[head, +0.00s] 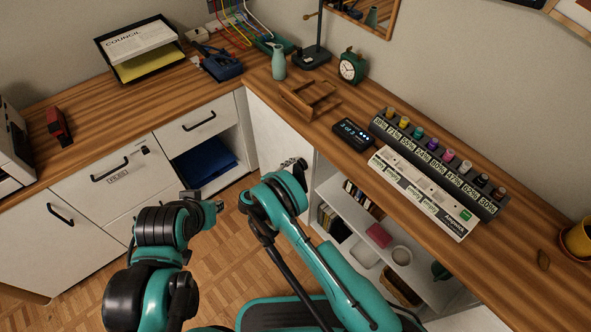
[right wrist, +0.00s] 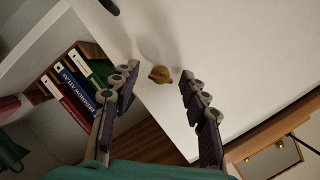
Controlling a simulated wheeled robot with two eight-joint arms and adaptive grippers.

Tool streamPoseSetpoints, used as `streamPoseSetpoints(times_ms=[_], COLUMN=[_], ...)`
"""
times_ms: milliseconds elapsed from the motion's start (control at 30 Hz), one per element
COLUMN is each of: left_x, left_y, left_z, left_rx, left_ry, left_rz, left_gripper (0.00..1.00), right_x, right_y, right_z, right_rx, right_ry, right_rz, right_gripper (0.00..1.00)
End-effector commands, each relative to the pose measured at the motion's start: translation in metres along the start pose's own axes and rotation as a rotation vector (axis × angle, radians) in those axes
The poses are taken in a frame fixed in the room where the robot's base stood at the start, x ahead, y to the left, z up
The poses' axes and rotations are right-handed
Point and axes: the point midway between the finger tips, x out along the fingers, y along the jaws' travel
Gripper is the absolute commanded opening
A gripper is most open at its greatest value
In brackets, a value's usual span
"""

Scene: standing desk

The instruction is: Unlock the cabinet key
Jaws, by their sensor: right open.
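The brass cabinet key (right wrist: 160,74) shows in the right wrist view, sticking out of the white cabinet door (right wrist: 225,65). It appears between and just beyond the spread fingers of my right gripper (right wrist: 156,84), with a gap on both sides. In the head view my right gripper (head: 293,164) is in front of the corner cabinet's door (head: 268,132), near its right edge, and the key cannot be made out there. My left gripper (head: 206,199) hangs over the floor before the left drawers; its finger gap is unclear.
An open shelf (head: 345,206) with books and bowls lies right of the door. The wooden desk top (head: 330,120) runs above, with a rack (head: 308,100), a clock (head: 351,67) and a row of jars. An open compartment (head: 205,165) holds blue cloth.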

Motion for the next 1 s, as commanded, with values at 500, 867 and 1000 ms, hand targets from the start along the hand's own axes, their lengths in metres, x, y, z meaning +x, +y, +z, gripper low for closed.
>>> streamPoseSetpoints(times_ms=[500, 867, 1000], left_x=[-0.0001, -0.0001, -0.0001], left_y=[0.0, 0.0, 0.0], left_z=[-0.0001, -0.0001, -0.0001], left_rx=[0.0, 0.0, 0.0], left_ry=[0.0, 0.0, 0.0], left_rz=[0.0, 0.0, 0.0], left_gripper=[0.24, 0.24, 0.24], right_x=[-0.0001, -0.0001, 0.0], right_y=[-0.0002, -0.0012, -0.0016], right_z=[-0.0002, 0.0004, 0.0006], right_rx=[-0.01, -0.173, -0.276], right_ry=[0.001, 0.014, 0.023], right_rz=[0.003, 0.056, 0.088], right_gripper=[0.0, 0.0, 0.0])
